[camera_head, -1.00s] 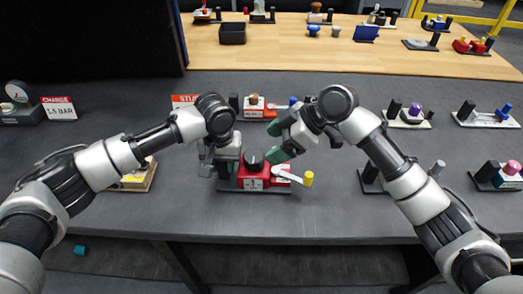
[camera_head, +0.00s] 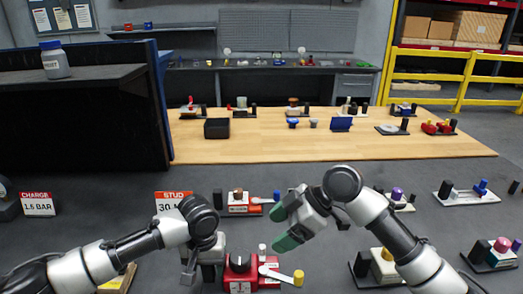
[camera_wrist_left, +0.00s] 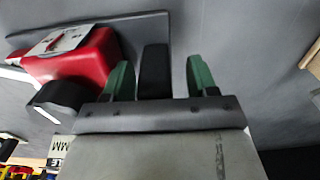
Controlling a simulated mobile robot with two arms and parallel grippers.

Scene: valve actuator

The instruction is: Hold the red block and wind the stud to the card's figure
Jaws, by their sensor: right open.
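The red block (camera_head: 239,282) stands at the bottom of the head view with a dark round top, a white label, and a white lever (camera_head: 274,273) ending in a yellow knob (camera_head: 298,278). It also shows at the left of the left wrist view (camera_wrist_left: 85,58). My left gripper (camera_head: 206,268) is beside the block's left side. In the left wrist view its green fingers stand apart, with a black post (camera_wrist_left: 154,72) between them and gaps visible. My right gripper (camera_head: 282,228) is open and empty, above and behind the lever. The STUD card (camera_head: 172,200) reads "30"; my left arm hides the rest.
A red-and-white device (camera_head: 238,205) stands behind. A CHARGE card (camera_head: 38,204) reads 1.5 BAR at left. A wooden table (camera_head: 340,150) with more devices lies beyond.

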